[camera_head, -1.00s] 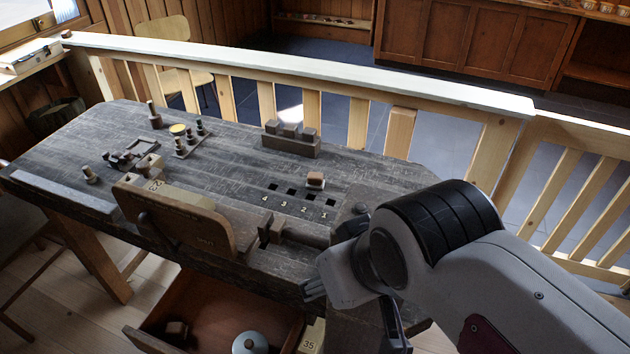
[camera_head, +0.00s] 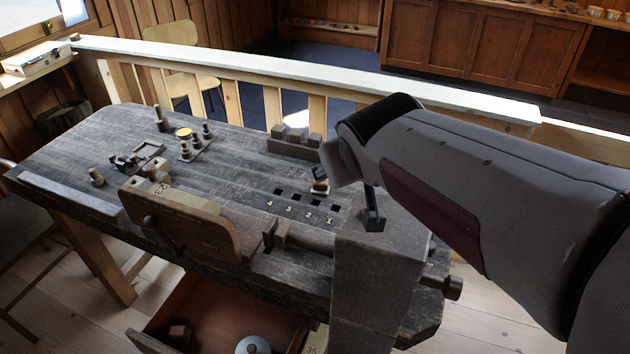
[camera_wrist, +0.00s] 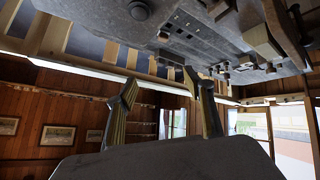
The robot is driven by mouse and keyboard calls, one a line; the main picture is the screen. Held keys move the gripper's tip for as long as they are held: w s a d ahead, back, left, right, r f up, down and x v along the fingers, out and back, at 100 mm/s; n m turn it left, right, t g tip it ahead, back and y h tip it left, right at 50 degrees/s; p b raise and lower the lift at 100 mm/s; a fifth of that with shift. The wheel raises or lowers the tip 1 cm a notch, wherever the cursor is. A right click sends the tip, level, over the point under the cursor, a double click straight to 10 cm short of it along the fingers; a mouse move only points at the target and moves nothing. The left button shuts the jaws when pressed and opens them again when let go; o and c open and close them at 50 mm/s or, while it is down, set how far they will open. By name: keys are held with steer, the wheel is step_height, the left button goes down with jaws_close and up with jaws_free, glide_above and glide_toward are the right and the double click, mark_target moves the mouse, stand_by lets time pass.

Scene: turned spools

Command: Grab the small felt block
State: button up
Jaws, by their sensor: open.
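A small block (camera_head: 320,187), pale and brown, sits on the dark bench beside the numbered square holes, just left of my wrist in the head view. I cannot tell whether it is felt. My gripper shows in the wrist view (camera_wrist: 160,82) with its two fingers wide apart and nothing between them.
A rack with several grey blocks (camera_head: 295,146) stands behind the holes. Spools on a small board (camera_head: 190,150) and a wooden frame (camera_head: 148,152) are farther left. A big upright timber (camera_head: 375,285) rises at the near right. An open drawer (camera_head: 225,305) is below. A pale railing (camera_head: 300,75) runs behind.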

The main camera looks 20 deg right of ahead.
steer(key=w+d+n+t, duration=0.1)
steer(key=w+d, duration=0.3)
steer(key=w, duration=0.3)
steer(key=w+d+t, duration=0.1)
steer(key=w+d, duration=0.2)
steer(key=w, duration=0.3)
steer(key=n+t+y, duration=0.1)
steer(key=n+t, duration=0.1)
glide_above(320, 186)
steer(key=s+d, duration=0.4)
step_height(320, 186, down, 5)
steer(key=f+n+y, duration=0.1)
steer(key=f+y, duration=0.2)
steer(key=f, duration=0.4)
steer(key=f+n+y, duration=0.1)
steer(key=f+y, duration=0.2)
steer(key=f, duration=0.3)
steer(key=d+f+n+g+y, duration=0.1)
steer(key=f+y, duration=0.2)
steer(key=f, duration=0.4)
steer(key=shift+w+f+n, duration=0.1)
steer(key=shift+f+n, duration=0.25)
steer(key=shift+n, duration=0.05)
steer(key=shift+s+a+f, duration=0.1)
steer(key=shift+s+f, duration=0.15)
steer(key=shift+f, duration=0.15)
steer(key=shift+w+a, duration=0.1)
steer(key=shift+x, duration=1.2)
steer(key=shift+a+f, duration=0.1)
